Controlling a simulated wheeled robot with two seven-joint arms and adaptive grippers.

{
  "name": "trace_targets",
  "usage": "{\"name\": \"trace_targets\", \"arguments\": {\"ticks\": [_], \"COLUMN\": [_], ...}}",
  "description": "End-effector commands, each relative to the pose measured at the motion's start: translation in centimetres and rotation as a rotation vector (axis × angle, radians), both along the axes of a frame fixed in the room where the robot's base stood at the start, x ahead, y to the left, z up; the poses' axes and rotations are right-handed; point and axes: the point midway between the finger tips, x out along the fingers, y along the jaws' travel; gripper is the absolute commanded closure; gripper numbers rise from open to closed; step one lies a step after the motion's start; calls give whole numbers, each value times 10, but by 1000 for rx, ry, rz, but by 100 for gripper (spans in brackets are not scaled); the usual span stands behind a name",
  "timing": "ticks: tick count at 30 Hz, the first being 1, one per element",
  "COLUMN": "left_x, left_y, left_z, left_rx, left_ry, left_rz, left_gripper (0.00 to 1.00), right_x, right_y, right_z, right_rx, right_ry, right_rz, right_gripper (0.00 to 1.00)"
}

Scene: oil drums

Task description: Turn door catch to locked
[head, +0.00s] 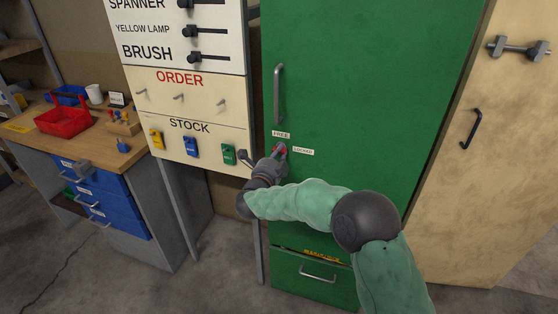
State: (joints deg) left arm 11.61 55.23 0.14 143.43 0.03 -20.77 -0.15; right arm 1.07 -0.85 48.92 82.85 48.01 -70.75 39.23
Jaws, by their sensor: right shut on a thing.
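A tall green cabinet door (350,90) fills the middle of the head view, with a vertical grey handle (279,95) near its left edge. Below the handle is a small label reading "FREE" (281,134), and to the lower right another reading "LOCKED" (303,151). The red door catch (281,149) shows between these labels, partly hidden by my right gripper. My right gripper (277,157) is shut on the catch; its fingers are small and partly covered by its own body. The exact angle of the catch is hard to tell. My left gripper is out of view.
A white and cream board (190,100) with switches, hooks and coloured padlocks stands left of the door. Further left is a workbench with a red basket (64,119) and blue drawers (105,205). A beige cabinet (500,150) with a black handle stands right.

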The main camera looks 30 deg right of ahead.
Motion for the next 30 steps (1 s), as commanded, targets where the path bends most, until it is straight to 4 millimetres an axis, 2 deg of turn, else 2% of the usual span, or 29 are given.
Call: {"name": "trace_targets", "arguments": {"ticks": [6,19,20,21,22,30], "left_x": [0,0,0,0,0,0], "left_y": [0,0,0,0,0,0], "left_z": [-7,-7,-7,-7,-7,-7], "left_rx": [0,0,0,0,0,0], "left_ry": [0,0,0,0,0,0], "left_rz": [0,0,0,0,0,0], "left_gripper": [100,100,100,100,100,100], "right_x": [0,0,0,0,0,0], "right_y": [0,-1,-1,-1,0,0], "right_z": [-1,-1,-1,-1,-1,-1], "right_rx": [27,33,33,33,33,31], "right_ry": [-31,-36,-36,-35,-35,-35], "right_rz": [-2,-2,-2,-2,-2,-1], "right_gripper": [100,100,74,63,59,59]}}
